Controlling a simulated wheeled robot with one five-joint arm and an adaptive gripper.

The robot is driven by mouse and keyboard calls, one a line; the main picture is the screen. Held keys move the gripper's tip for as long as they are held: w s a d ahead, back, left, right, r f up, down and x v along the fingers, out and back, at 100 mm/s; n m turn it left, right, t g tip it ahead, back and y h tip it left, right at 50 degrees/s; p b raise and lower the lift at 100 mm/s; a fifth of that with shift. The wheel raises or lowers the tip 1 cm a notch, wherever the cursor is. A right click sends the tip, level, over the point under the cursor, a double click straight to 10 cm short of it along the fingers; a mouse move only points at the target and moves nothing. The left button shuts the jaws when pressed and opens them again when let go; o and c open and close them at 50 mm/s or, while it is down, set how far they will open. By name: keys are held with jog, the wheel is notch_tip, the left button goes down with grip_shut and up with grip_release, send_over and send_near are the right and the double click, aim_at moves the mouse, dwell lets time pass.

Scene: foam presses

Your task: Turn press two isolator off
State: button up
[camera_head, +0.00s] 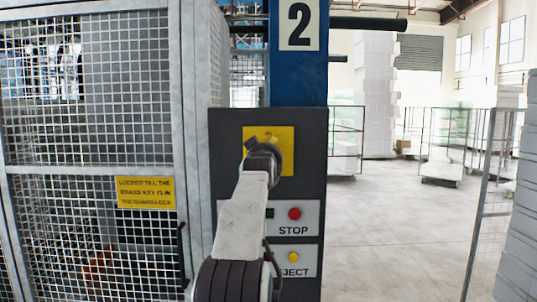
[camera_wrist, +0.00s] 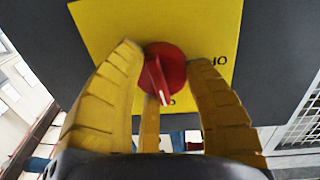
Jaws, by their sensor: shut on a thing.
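The press two isolator is a red rotary knob (camera_wrist: 165,68) on a yellow plate (camera_wrist: 210,20), seen in the wrist view. A white mark shows on its handle, which points down and slightly right in that view. My gripper (camera_wrist: 167,56) has its yellow fingers around the knob and is shut on it. Lettering beside the knob is partly hidden and hard to read. In the head view, my gripper (camera_head: 263,148) is in front of the yellow plate (camera_head: 287,165) on the dark control panel (camera_head: 318,150), and hides the knob.
Below the plate are a red STOP button (camera_head: 295,213) and a yellow eject button (camera_head: 293,257). A "2" sign (camera_head: 299,25) is above. A mesh guard (camera_head: 90,90) stands left, with a yellow notice (camera_head: 146,192). Open floor (camera_head: 400,230) and mesh carts (camera_head: 440,145) are right.

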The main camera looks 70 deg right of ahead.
jog(key=n, duration=0.4)
jog(key=n+b, duration=0.1)
jog(key=n, duration=0.1)
jog(key=shift+w+a+r+h, duration=0.15)
jog(key=shift+r+h, duration=0.2)
jog(key=shift+h, duration=0.05)
jog(key=shift+n, duration=0.3)
jog(key=o, duration=0.8)
jog(key=shift+w, duration=0.1)
jog(key=o, duration=0.3)
jog(key=shift+w+f, duration=0.1)
jog(key=shift+f, duration=0.05)
jog(key=shift+o, duration=0.5)
jog(key=shift+f, duration=0.15)
jog(key=v, duration=1.1)
jog(key=shift+s+a, duration=0.25)
jog(key=shift+a, duration=0.1)
